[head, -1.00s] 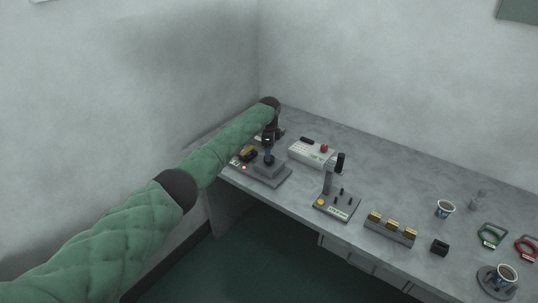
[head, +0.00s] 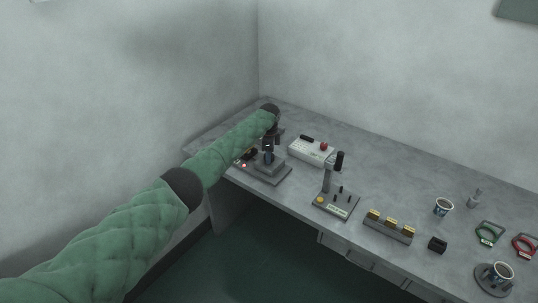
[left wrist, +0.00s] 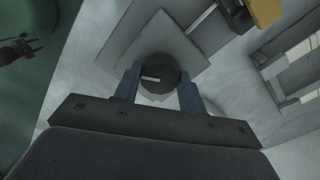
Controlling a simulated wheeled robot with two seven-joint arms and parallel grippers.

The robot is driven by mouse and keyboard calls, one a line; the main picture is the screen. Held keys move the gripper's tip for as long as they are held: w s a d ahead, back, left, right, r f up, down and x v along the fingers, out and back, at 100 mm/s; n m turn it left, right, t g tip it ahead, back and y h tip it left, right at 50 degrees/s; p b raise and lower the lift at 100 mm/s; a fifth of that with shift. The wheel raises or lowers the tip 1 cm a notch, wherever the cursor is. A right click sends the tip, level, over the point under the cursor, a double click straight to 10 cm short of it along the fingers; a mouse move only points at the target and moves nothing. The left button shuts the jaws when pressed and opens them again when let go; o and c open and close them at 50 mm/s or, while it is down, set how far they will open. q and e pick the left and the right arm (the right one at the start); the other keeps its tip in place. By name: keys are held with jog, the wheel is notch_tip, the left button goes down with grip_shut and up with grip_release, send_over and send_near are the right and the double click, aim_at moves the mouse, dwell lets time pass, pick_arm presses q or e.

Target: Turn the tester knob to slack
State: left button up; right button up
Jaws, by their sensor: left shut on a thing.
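The tester (head: 264,174) is a grey block on a base plate at the far left of the bench. In the left wrist view its knob (left wrist: 168,70) is a dark round cap with a short white mark pointing left in the picture. My left gripper (head: 268,156) points down over the tester. In the left wrist view, its two blue fingers (left wrist: 160,88) are shut on the knob, one on each side. In the head view the knob is hidden by the gripper. My right gripper is not in view.
A wall stands close on the left.

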pick_arm(q)
jog(key=shift+n, duration=0.3)
